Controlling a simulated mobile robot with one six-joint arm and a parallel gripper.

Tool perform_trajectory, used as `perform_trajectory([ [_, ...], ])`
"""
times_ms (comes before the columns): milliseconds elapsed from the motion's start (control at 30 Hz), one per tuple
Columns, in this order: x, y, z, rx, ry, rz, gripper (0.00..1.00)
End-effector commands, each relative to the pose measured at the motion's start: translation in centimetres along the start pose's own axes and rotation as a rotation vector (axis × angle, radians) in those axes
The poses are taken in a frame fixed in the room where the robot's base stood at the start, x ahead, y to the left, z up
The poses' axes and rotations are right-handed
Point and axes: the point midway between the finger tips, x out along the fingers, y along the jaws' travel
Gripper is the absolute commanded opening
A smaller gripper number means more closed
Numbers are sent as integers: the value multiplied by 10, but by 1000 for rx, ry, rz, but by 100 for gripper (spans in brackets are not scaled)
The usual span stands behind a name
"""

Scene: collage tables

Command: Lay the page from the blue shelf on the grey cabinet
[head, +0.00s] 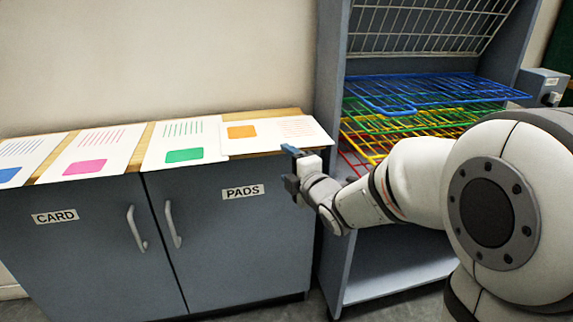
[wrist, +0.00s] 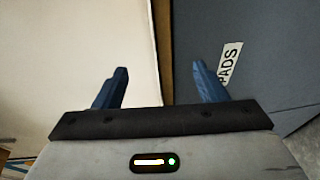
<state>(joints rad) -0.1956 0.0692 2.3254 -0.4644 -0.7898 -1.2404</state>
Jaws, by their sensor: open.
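The grey cabinet (head: 230,240) stands at left in the head view, with a wooden top. A white page with an orange block (head: 270,132) lies flat at the right end of the top, against or slightly over the green-block page. The blue shelf (head: 430,88) is the upper wire shelf of the rack; I see no page on it. My gripper (head: 290,166) is open and empty at the cabinet's front right edge, just off the orange page. In the wrist view, the white page (wrist: 80,55) lies left of and behind the left finger, with the cabinet door at right.
Pages with green (head: 184,155), pink (head: 85,167) and blue (head: 10,176) blocks fill the rest of the top. The rack (head: 333,130) stands right of the cabinet, with green, yellow and red wire shelves below the blue one. Door handles (head: 172,225) stick out in front.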

Motion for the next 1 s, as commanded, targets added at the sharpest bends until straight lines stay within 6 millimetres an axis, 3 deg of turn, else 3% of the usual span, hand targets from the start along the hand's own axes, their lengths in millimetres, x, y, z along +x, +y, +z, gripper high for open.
perform_trajectory([
  [267,-1,3,0,0,0,1,65],
  [700,-31,47,-7,0,-1,2,65],
  [1000,-34,48,-8,1,-1,2,65],
])
